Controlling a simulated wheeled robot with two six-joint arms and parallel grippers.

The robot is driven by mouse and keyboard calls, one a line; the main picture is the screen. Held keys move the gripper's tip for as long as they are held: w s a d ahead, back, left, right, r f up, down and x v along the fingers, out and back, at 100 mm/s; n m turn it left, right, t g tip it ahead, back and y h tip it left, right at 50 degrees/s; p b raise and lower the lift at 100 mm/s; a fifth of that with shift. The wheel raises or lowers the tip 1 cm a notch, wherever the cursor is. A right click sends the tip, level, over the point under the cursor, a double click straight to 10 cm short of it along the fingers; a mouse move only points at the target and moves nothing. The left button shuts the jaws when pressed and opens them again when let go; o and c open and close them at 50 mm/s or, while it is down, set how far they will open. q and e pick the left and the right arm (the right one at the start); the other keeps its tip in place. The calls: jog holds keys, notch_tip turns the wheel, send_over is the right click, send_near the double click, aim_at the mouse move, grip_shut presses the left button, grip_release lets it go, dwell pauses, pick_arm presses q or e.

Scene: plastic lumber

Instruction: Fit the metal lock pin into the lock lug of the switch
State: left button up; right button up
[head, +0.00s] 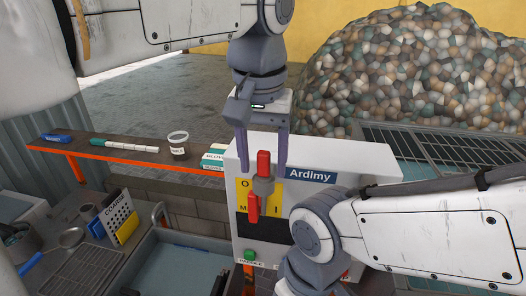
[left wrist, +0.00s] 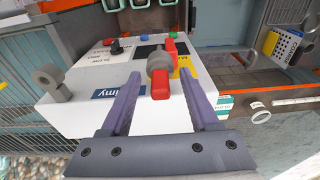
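The switch (head: 263,188) has a red handle and a grey hub on a yellow plate. It is on a white box (head: 375,172) marked Ardimy. My left gripper (head: 265,168) is open, its two purple fingers apart on either side of the upper red end. In the left wrist view the red end (left wrist: 161,85) lies between the fingertips (left wrist: 162,80) with clear gaps. My right arm crosses in front of the box's lower right, and its fingers do not show. I cannot make out the metal lock pin or the lock lug.
A grey round fitting (left wrist: 47,78) shows by the box's side. A ledge (head: 120,158) on the left bears a marker, a blue item and a small cup (head: 178,143). A basin (head: 180,270), a grater (head: 118,217) and a ladle (head: 70,238) are at lower left.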

pick_arm(q)
notch_tip(320, 180, up, 10)
jog(key=s, duration=0.1)
jog(key=shift+a+r, duration=0.15)
jog(key=shift+r, duration=0.05)
pick_arm(e)
jog(key=shift+r, duration=0.15)
pick_arm(q)
jog(key=shift+s, duration=0.15)
dwell(0.4)
